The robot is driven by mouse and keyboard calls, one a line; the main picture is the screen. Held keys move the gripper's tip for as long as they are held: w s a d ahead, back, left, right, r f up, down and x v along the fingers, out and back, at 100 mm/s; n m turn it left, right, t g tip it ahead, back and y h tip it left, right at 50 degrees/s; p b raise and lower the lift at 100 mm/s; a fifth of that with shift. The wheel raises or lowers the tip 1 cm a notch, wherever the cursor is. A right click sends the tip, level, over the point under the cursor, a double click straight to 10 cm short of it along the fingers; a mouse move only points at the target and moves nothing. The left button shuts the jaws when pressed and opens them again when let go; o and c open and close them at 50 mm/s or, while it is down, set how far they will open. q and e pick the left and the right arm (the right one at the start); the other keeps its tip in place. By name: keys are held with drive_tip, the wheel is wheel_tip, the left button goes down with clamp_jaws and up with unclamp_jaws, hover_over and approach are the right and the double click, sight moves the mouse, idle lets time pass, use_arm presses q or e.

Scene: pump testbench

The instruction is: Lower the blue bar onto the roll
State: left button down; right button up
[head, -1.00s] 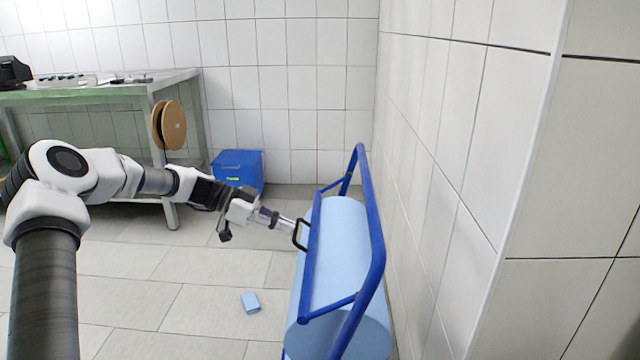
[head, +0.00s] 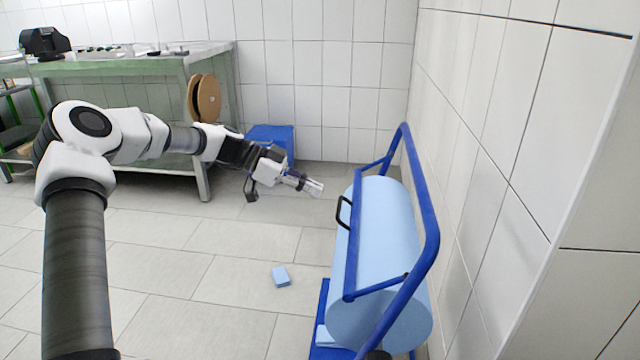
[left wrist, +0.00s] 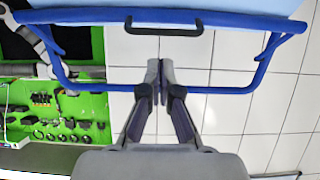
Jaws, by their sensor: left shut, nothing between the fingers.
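The light blue roll (head: 385,250) lies in a blue tube stand (head: 430,235) beside the right wall. The blue bar (head: 354,245) lies along the roll's left upper side and appears to rest against it. Its black handle (head: 343,212) points left. My left gripper (head: 314,188) is shut and empty, left of the handle and apart from it. In the left wrist view the shut fingertips (left wrist: 153,66) are below the handle (left wrist: 163,27) and the bar (left wrist: 235,20), with a visible gap. My right gripper is not in view.
A green workbench (head: 130,65) stands at the back left with a brown reel (head: 205,98) on its side. A blue box (head: 270,138) is by the back wall. A small light blue piece (head: 281,277) lies on the floor. The tiled wall (head: 480,120) closes the right side.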

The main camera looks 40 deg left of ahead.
use_arm(q)
drive_tip(key=p+v, duration=0.1)
drive_tip(key=v, duration=0.7)
drive_tip(key=shift+s+a+f+p, duration=0.25)
drive_tip(key=shift+a+p, duration=0.05)
drive_tip(key=shift+p, duration=0.1)
